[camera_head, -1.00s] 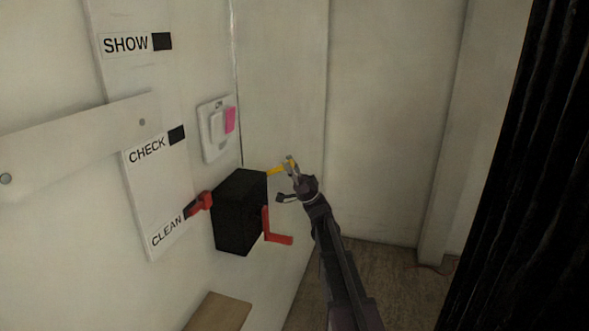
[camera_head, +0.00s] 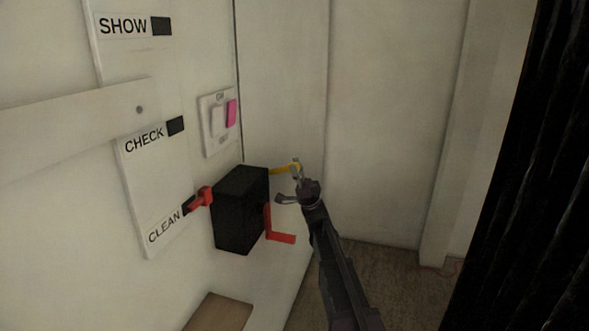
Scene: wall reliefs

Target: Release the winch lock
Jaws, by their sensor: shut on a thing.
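The winch is a black box (camera_head: 238,212) on the wall, with a red crank handle (camera_head: 280,237) at its right side. A yellow lever (camera_head: 281,170) sticks out to the right from the top of the box; I take it for the winch lock. My gripper (camera_head: 293,180) is at the outer end of this lever and is shut on it. The fingers partly hide the lever's tip. The red crank hangs free below my gripper.
A red pointer (camera_head: 202,197) sits beside the CLEAN mark on a white board (camera_head: 152,185), with CHECK and SHOW above. A switch plate (camera_head: 218,122) with a pink rocker is above the winch. A brown panel (camera_head: 218,313) is below. A black curtain (camera_head: 525,190) hangs at right.

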